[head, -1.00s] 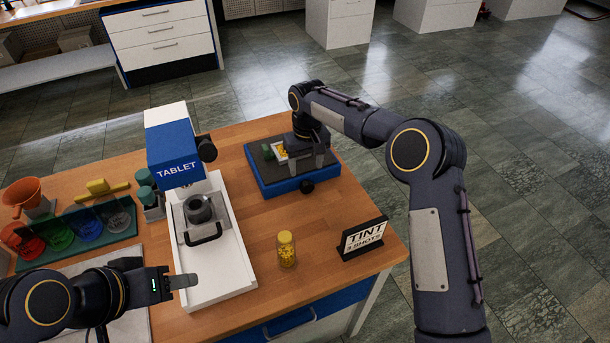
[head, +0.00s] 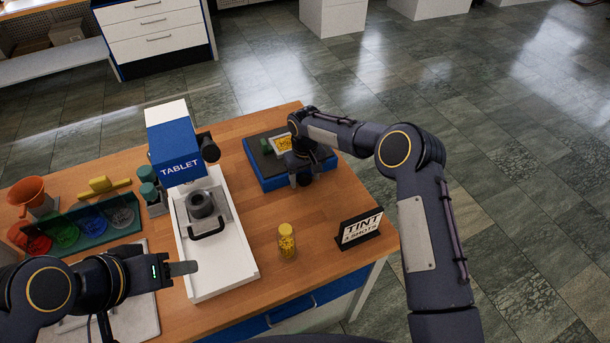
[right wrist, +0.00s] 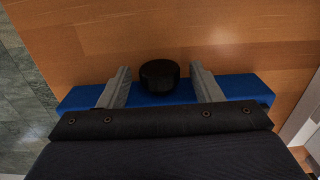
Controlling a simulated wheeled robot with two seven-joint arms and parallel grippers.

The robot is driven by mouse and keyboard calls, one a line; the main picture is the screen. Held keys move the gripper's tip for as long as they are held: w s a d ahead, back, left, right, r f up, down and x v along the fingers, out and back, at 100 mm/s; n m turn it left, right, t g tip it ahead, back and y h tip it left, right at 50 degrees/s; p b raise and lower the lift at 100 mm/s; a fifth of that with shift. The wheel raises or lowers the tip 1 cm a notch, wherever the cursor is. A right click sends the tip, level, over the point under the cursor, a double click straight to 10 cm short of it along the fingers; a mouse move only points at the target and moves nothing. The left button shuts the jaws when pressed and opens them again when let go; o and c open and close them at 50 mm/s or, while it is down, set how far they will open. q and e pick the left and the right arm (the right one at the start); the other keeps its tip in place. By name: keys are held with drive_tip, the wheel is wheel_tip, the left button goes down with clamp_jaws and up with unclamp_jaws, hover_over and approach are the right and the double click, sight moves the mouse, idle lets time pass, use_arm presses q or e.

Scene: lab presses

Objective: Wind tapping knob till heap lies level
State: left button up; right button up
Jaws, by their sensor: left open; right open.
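The black tapping knob (right wrist: 159,76) sticks out from the front edge of the blue tapping base (right wrist: 233,88) in the right wrist view. My right gripper (right wrist: 160,88) is open, with one finger on each side of the knob and a gap to each. In the head view the blue base (head: 268,179) has a dark top with a white tray holding the yellow heap (head: 285,143), and my right gripper (head: 304,170) covers part of it. Whether the heap is level cannot be told. My left gripper (head: 183,268) is open and empty, beside the white press tray.
The tablet press (head: 180,160) with its white tray (head: 244,268) stands left of the base. A yellow-filled jar (head: 287,241) and a TINT sign (head: 360,229) stand at the front right.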

drive_tip(key=c, duration=0.9)
drive_tip(key=y+b, duration=0.1)
drive_tip(key=g+y+b, duration=0.1)
drive_tip(key=b, duration=0.1)
drive_tip(key=shift+w+d+f, duration=0.15)
drive_tip(key=shift+d+f, duration=0.15)
drive_tip(key=shift+f, duration=0.05)
drive_tip(key=shift+c, duration=0.4)
drive_tip(key=shift+r+y+b, duration=0.15)
drive_tip(key=shift+y+b, duration=0.45)
drive_tip(key=shift+y, duration=0.3)
drive_tip(key=shift+r+g, duration=0.15)
drive_tip(key=shift+g, duration=0.15)
drive_tip(key=o, duration=1)
drive_tip(key=shift+b+v, duration=0.7)
drive_tip(key=shift+v, duration=3.25)
